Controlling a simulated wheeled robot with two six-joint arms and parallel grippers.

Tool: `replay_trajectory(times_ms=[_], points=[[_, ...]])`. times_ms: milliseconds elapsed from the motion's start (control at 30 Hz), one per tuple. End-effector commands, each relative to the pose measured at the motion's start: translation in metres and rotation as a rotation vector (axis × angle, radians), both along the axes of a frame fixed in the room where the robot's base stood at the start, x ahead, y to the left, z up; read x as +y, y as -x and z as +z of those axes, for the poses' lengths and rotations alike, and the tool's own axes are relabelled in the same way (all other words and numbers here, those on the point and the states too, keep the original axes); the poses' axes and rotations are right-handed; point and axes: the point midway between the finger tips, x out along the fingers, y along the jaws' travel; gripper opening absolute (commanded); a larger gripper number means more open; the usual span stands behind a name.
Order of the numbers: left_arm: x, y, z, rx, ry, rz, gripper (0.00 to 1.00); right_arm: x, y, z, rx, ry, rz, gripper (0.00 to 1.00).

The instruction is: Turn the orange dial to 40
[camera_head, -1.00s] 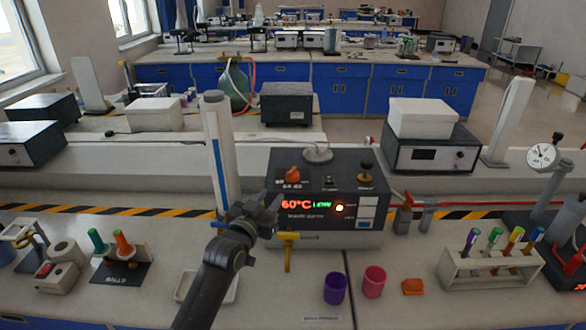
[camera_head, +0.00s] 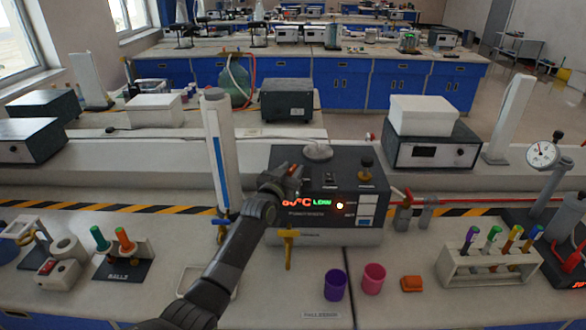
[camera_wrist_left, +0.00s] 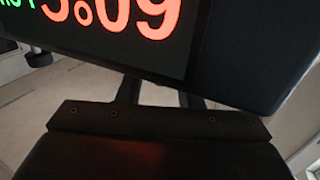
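The orange dial (camera_head: 293,172) sits on the top left of a dark control box (camera_head: 336,160) and is mostly covered by my left gripper (camera_head: 287,176). Only bits of orange show at the fingers. The fingers are at the dial, but I cannot tell whether they touch or grip it. The box's front display (camera_head: 307,203) glows red and green, with its left part behind my gripper. My right gripper is not in view.
A white column (camera_head: 217,150) stands close left of my arm. A purple cup (camera_head: 335,285) and a pink cup (camera_head: 373,279) stand in front.

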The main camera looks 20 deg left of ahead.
Motion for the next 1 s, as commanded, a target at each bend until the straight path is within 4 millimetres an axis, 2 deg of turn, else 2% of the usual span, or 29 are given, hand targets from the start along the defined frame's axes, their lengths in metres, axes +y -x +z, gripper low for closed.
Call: replay_trajectory(times_ms=[200,567,800,1000], points=[[-0.001,-0.014,0.0,0.0,-0.001,0.001,0.33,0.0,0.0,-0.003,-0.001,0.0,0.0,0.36],[-0.001,-0.016,0.0,0.0,0.0,0.001,0.33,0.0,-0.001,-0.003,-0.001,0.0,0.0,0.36],[-0.001,-0.016,0.0,0.0,0.0,0.001,0.02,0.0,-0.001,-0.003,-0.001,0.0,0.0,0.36],[-0.001,-0.016,0.0,0.0,0.0,0.001,0.0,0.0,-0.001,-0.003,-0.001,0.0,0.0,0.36]])
